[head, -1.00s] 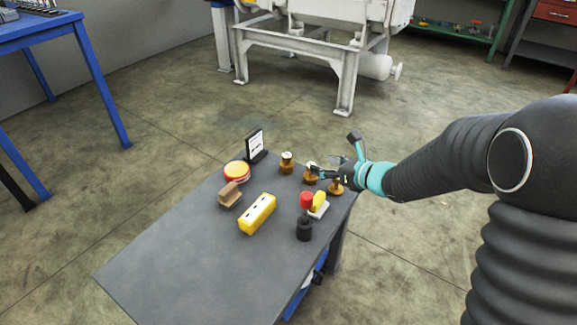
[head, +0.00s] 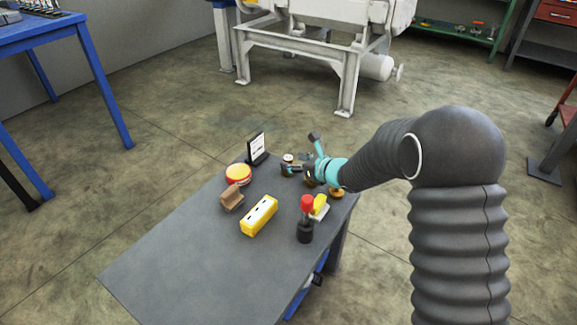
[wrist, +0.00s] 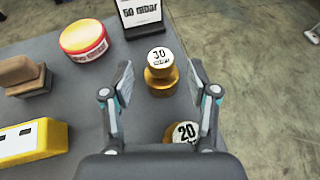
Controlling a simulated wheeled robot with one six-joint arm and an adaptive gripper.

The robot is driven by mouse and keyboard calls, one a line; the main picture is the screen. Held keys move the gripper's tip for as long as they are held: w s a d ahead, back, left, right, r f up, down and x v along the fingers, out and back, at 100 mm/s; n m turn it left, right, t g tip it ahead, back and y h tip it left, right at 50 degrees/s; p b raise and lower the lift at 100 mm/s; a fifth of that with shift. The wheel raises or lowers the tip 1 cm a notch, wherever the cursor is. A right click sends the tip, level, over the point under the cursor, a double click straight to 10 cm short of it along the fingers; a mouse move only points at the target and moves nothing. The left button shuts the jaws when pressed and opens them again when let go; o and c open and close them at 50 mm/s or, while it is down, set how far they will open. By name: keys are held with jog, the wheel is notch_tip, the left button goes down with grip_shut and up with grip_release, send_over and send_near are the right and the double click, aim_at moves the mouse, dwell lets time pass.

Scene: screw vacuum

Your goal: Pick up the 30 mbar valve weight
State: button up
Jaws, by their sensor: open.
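The 30 mbar valve weight (wrist: 160,66) is a brass stepped piece with a white top marked "30", upright on the grey table. In the wrist view it stands ahead of and between the fingers of my gripper (wrist: 160,85), which is open and empty. In the head view the weight (head: 288,158) is partly hidden by my gripper (head: 296,167) at the table's far end. A second brass weight marked "20" (wrist: 182,133) shows close to my gripper's base in the wrist view, partly hidden. A third brass weight (head: 336,192) stands to the right in the head view.
A sign reading "50 mbar" (wrist: 140,12) stands just behind the weight. A red and yellow round tin (wrist: 84,40), a brown block (wrist: 24,75) and a yellow block (wrist: 33,140) lie left. A red-topped black item (head: 306,220) stands nearer. The front left of the table (head: 180,260) is clear.

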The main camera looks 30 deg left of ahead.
jog(key=shift+x, duration=0.85)
grip_shut()
jog(key=shift+w+r, duration=0.1)
